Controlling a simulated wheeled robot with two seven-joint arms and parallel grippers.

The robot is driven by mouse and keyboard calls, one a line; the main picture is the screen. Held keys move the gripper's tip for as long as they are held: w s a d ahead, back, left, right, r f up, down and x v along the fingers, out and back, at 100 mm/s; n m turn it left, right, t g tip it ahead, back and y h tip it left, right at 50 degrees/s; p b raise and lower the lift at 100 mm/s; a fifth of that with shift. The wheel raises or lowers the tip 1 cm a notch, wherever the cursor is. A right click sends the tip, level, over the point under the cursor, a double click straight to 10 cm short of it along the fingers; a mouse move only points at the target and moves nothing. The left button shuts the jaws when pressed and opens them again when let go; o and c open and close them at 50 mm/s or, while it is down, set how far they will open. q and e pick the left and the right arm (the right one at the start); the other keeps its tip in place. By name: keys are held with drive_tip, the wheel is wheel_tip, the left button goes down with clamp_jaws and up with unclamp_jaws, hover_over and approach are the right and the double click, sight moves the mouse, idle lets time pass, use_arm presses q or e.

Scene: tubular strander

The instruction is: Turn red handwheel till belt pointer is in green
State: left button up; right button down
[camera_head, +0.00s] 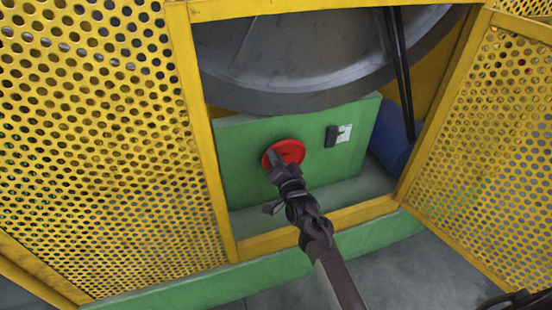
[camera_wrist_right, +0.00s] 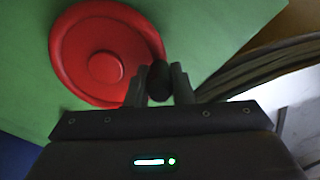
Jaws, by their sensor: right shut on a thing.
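The red handwheel (camera_head: 292,151) is on the front of a green panel (camera_head: 245,150), inside the yellow guard's opening. In the wrist view the red handwheel (camera_wrist_right: 85,45) shows its round hub and a dark knob (camera_wrist_right: 159,84) at its rim. My right gripper (camera_head: 275,161) reaches in to the wheel's left side. In the wrist view my right gripper (camera_wrist_right: 159,85) has one finger on each side of the knob and is shut on it. My left gripper is out of view.
Yellow perforated guard panels (camera_head: 90,130) stand left and right (camera_head: 490,150) of the opening. A large grey drum (camera_head: 310,50) hangs above the green panel, with dark belts (camera_head: 399,70) at its right. A blue cylinder (camera_head: 391,150) lies behind at the right. A yellow sill (camera_head: 270,243) crosses below my right arm.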

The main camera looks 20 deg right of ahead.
drive_tip(key=c, duration=1.3)
unclamp_jaws()
drive_tip(key=shift+o, duration=0.2)
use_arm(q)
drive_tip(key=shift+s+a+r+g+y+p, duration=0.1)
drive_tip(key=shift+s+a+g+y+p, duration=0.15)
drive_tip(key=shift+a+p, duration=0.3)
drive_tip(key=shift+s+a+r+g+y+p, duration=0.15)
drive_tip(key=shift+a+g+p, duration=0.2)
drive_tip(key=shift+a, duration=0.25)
use_arm(e)
drive_tip(key=s, duration=0.7)
drive_tip(key=shift+s+d, duration=0.15)
drive_tip(key=shift+s, duration=0.25)
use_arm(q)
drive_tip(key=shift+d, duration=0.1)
